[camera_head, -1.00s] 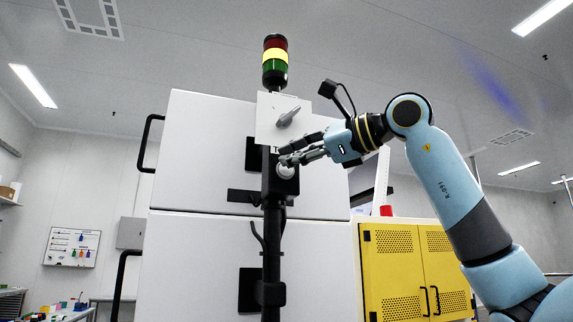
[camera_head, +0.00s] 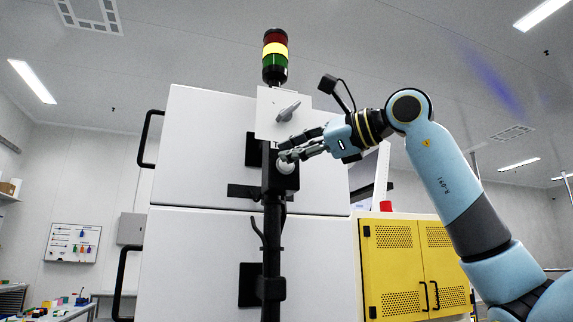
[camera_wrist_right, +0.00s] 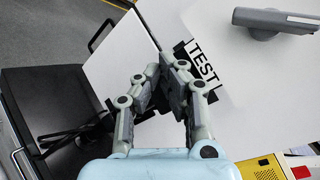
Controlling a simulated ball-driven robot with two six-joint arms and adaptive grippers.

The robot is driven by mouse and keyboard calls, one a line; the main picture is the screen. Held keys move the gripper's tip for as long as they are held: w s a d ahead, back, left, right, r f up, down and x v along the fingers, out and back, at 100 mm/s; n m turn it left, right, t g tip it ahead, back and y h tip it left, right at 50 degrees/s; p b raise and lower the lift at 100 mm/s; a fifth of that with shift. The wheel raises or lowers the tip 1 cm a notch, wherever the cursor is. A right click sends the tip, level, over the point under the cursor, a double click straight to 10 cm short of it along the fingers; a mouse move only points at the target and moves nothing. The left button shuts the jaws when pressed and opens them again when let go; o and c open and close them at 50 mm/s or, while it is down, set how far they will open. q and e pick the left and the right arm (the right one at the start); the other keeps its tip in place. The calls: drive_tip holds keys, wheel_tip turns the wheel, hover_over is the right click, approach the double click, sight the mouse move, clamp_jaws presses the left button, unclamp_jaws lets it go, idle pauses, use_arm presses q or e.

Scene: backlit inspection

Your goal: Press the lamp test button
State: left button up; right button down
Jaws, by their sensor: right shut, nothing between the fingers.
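The lamp test button is a pale round cap (camera_head: 285,166) on a black box (camera_head: 288,184) fixed to the dark pole, below a white panel with a grey rotary handle. My right gripper (camera_head: 284,156) is shut and empty, with its fingertips at the button, overlapping its upper part. I cannot tell whether they touch it. In the right wrist view the closed fingers (camera_wrist_right: 165,72) hide the button, and a TEST label (camera_wrist_right: 204,62) shows beside them. The signal tower (camera_head: 275,56) on the pole has red, yellow and green sections, the yellow looking bright. My left gripper is not in view.
The white panel (camera_head: 270,120) with its grey handle (camera_head: 288,112) sits just above my right gripper. A large white cabinet (camera_head: 200,150) stands behind the pole. A yellow cabinet (camera_head: 400,262) stands at the lower right.

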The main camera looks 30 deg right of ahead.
drive_tip(key=shift+w, duration=0.15)
idle(0.3)
drive_tip(key=shift+w+d+p, duration=0.1)
drive_tip(key=shift+w+p, duration=0.2)
drive_tip(key=shift+w+d+p, duration=0.1)
drive_tip(key=shift+w+p, duration=0.2)
drive_tip(key=shift+w, duration=0.05)
idle(0.5)
drive_tip(key=shift+s, duration=0.1)
idle(0.4)
drive_tip(key=shift+s+a+b, duration=0.2)
drive_tip(key=shift+s+b, duration=0.15)
drive_tip(key=shift+s, duration=0.35)
drive_tip(key=shift+s+a+b, duration=0.2)
drive_tip(key=shift+s+b, duration=0.1)
drive_tip(key=shift+s, duration=0.5)
drive_tip(key=shift+s+a+b, duration=0.2)
drive_tip(key=shift+s+b, duration=0.1)
drive_tip(key=shift+s, duration=0.5)
drive_tip(key=shift+s+a+b, duration=0.2)
drive_tip(key=shift+s+b, duration=0.1)
drive_tip(key=shift+s, duration=0.5)
